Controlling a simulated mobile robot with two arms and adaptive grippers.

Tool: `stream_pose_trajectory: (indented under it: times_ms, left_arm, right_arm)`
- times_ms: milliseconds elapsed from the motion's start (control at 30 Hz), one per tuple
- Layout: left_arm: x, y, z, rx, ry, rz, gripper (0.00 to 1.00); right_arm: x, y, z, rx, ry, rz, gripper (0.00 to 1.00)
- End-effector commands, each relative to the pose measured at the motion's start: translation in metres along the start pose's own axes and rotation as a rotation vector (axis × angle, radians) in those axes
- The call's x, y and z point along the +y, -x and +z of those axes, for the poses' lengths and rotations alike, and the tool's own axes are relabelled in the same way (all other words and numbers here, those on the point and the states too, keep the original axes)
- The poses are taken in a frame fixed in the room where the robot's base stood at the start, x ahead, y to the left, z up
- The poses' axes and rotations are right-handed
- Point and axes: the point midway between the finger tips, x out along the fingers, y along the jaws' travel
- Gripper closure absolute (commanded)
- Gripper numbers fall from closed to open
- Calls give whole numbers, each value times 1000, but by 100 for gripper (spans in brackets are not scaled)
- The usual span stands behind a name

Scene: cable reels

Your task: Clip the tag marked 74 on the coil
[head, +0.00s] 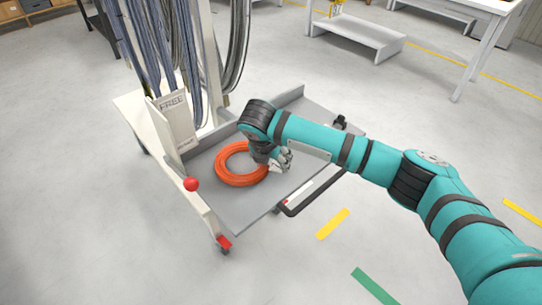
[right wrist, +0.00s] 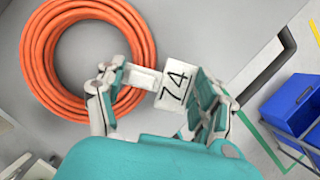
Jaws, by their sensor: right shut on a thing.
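The orange coil (head: 219,167) lies flat on the grey platform of a wheeled cart. It also shows in the right wrist view (right wrist: 42,62) at the upper left. My right gripper (head: 280,158) is over the coil's right side in the head view. In the right wrist view my right gripper (right wrist: 160,95) is shut on the white tag marked 74 (right wrist: 176,86). The tag's left end reaches the coil's edge in that view; I cannot tell whether it is clipped on. The tag is hidden in the head view. My left gripper is not in view.
The cart platform (head: 205,187) has a low rim and a black handle bar (head: 313,192) at its front. Cables hang on a rack (head: 211,60) behind. Blue bins (right wrist: 292,104) show in the right wrist view.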

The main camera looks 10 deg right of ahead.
Motion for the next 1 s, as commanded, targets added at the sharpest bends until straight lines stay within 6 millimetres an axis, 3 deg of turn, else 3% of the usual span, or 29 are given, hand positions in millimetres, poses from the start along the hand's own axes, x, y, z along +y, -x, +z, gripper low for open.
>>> stream_pose_trajectory:
  times_ms: [1000]
  left_arm:
    - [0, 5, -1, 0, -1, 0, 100]
  right_arm:
    - [0, -11, -5, 1, 0, -1, 59]
